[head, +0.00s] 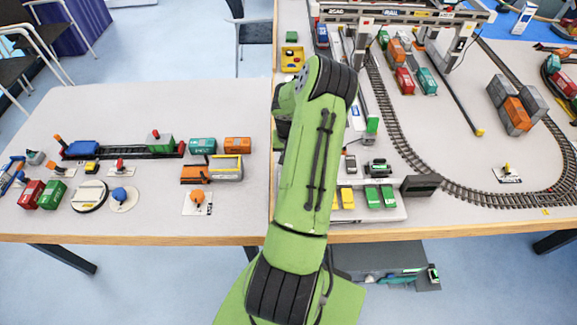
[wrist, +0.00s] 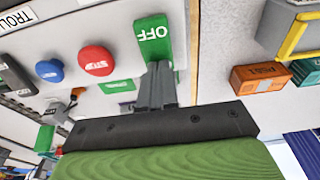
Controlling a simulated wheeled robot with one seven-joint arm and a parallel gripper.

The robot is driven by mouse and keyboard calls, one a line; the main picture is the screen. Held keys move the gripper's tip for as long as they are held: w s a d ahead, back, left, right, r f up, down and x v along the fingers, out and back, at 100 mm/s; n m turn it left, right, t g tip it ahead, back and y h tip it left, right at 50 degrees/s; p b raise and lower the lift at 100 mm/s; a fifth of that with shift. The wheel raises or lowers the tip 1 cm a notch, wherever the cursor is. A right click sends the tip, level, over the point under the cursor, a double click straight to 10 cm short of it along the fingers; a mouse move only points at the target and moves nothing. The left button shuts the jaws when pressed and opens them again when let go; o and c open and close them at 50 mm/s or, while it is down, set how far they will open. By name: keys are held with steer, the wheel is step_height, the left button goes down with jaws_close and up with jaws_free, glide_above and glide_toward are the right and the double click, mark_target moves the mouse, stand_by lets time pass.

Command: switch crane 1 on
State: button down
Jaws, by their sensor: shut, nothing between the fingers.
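In the wrist view a green switch (wrist: 153,42) with a white OFF label stands out from a light grey panel (wrist: 110,25). My gripper (wrist: 158,68) is shut and empty, its grey fingertips right at the lower end of the switch. I cannot tell whether they touch it. In the head view my green arm hides the gripper and the switch. A gantry crane (head: 400,14) stands over the right table at the top. I cannot read which crane number it bears.
A red button (wrist: 97,60) and a blue button (wrist: 50,70) sit beside the switch. Curved track (head: 440,185) and stacked containers (head: 515,115) occupy the right table. The left table (head: 150,105) carries several toy vehicles near its front, with free room at its back.

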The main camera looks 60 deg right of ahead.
steer(key=shift+f, duration=0.1)
step_height(320, 180, up, 7)
steer(key=p, duration=0.4)
steer(key=shift+p, duration=0.3)
stand_by(0.4)
